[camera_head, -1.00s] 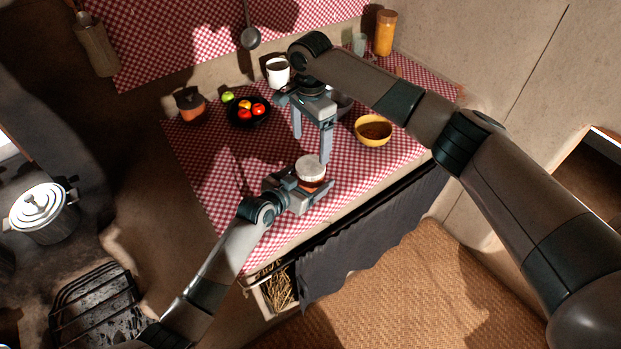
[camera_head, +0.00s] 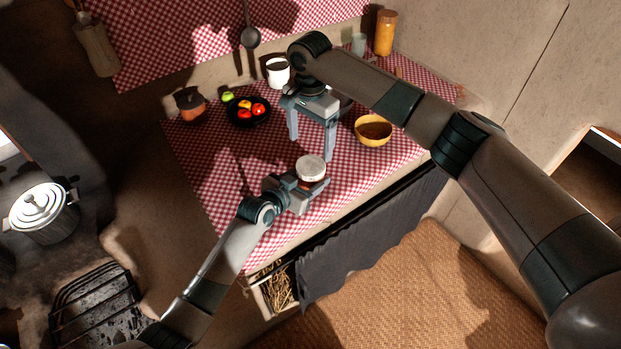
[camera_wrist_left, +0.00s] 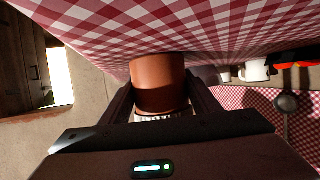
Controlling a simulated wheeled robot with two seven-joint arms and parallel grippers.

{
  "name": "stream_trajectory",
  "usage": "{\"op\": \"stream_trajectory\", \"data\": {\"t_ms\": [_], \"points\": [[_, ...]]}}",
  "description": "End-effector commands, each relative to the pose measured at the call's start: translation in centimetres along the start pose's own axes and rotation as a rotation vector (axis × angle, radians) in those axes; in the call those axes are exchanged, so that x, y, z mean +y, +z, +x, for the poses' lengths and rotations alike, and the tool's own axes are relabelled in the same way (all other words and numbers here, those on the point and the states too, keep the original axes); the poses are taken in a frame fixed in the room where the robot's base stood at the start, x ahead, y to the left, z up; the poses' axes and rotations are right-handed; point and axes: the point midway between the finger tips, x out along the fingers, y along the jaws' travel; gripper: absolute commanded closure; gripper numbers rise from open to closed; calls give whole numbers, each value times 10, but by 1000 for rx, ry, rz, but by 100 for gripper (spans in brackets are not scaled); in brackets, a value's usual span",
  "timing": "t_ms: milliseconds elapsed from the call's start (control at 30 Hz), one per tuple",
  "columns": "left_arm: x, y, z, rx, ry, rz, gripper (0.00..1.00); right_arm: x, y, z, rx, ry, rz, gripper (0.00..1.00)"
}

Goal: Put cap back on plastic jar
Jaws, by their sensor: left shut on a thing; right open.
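The plastic jar (camera_head: 312,183) has a reddish-brown body and is held upright over the front part of the table. A white round cap (camera_head: 311,165) sits on its top; whether it is fully tight I cannot tell. My left gripper (camera_head: 312,179) is shut on the jar from the left and front. In the left wrist view the jar body (camera_wrist_left: 158,85) stands between the two dark fingers, and the ribbed white edge of the cap (camera_wrist_left: 160,117) shows below it. My right gripper (camera_head: 311,149) is open and empty, pointing down just above and behind the cap.
A yellow bowl (camera_head: 373,131) stands right of my right gripper. A dark plate of fruit (camera_head: 247,121), a clay pot (camera_head: 190,104) and a white mug (camera_head: 278,72) stand toward the back. The checked cloth (camera_head: 215,160) is clear left of the jar.

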Motion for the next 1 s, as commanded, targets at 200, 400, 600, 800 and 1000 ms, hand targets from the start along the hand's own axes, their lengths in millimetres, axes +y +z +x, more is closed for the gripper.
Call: {"op": "stream_trajectory", "data": {"t_ms": [200,400,600,800,1000], "points": [[0,0,0,0,0,0,100,0,1,0,0,0,-293,20],[0,0,0,0,0,0,100,-1,1,-1,2,-2,-590,20],[0,0,0,0,0,0,100,-1,1,0,2,-2,-886,20],[0,0,0,0,0,0,100,-2,1,-1,3,-1,-1183,20],[0,0,0,0,0,0,100,-2,1,-1,5,-2,-1478,20]]}}
